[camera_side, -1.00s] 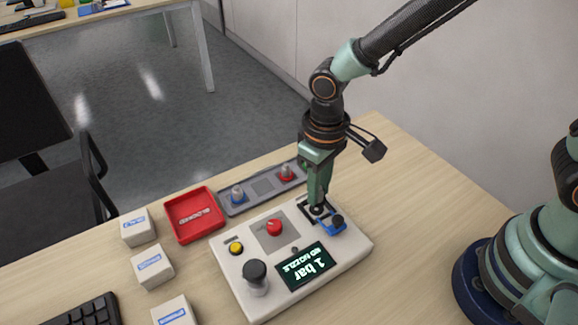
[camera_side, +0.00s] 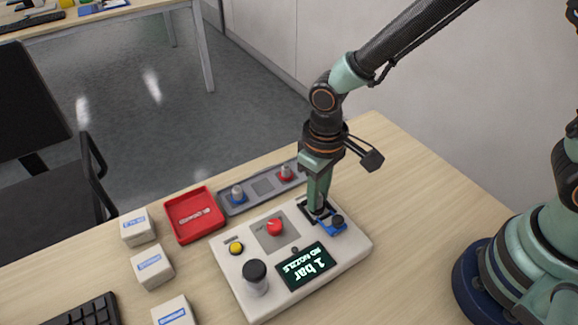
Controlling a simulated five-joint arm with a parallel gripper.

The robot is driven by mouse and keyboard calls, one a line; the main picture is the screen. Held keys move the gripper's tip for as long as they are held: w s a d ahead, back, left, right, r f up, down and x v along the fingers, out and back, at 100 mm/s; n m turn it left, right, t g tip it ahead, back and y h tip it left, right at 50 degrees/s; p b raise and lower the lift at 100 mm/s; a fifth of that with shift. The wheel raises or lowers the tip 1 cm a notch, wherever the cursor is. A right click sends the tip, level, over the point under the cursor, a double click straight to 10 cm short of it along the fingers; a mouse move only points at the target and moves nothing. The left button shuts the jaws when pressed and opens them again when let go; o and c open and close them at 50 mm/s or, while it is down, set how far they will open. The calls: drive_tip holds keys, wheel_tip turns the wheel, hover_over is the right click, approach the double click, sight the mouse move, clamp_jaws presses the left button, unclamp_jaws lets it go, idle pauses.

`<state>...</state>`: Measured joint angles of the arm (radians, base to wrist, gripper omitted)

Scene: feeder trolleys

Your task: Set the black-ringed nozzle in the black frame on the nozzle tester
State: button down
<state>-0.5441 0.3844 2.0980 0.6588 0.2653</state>
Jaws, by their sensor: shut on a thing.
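The nozzle tester (camera_side: 232,262) is a white box on the table. My gripper (camera_side: 319,208) points down over its far right part and is shut on the black-ringed nozzle, which the fingers mostly hide. The fingertips are at the black frame (camera_side: 304,211), low over it; I cannot tell whether the nozzle is seated. A blue part (camera_side: 328,231) with a black knob (camera_side: 337,221) adjoins the frame. The tester's display (camera_side: 306,267) reads "NO NOZZLE" and "1 bar", upside down in this view.
A grey holder (camera_side: 262,187) behind the tester carries a blue-ringed nozzle (camera_side: 238,195) and a red-ringed nozzle (camera_side: 286,173). A red tray (camera_side: 194,214) and white boxes (camera_side: 152,267) stand at left. The tester bears a red knob (camera_side: 275,227), yellow button (camera_side: 236,249) and tall black knob (camera_side: 255,272).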

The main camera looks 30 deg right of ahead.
drive_tip(key=shift+f, duration=0.35)
idle(0.7)
drive_tip(key=c, duration=0.6)
unclamp_jaws()
wheel_tip(320, 180, up, 12)
drive_tip(key=shift+r, duration=0.1)
